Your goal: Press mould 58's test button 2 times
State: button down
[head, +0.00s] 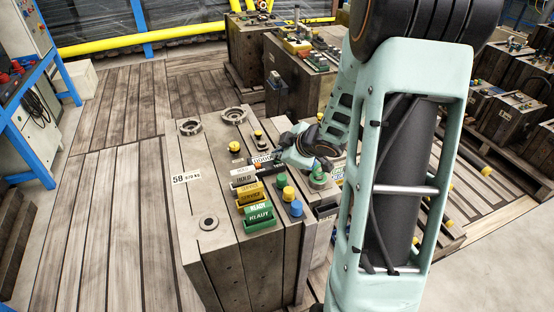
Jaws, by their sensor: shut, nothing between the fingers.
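Mould 58 (205,240) is a large grey steel block in the middle of the head view, with a white label (186,177) reading 58 on its top. I cannot tell which of these is the test button. My gripper (281,157) is shut and empty, low over the right part of the mould's top. My wrist hides part of the surface there, and contact cannot be told.
Stacked tags lie on the mould: a green READY tag (259,217), a yellow SERVICE tag (251,196) and a HOLD tag. Other moulds (300,78) stand behind and at the right. A blue-framed cabinet (28,95) is at the left. The plank floor left of mould 58 is clear.

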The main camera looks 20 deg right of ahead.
aim_at(278, 161)
dwell(0.4)
jog(key=shift+r+p, duration=0.8)
jog(key=shift+p, duration=0.2)
notch_tip(278, 161, up, 5)
jog(key=p, duration=0.5)
dwell(0.4)
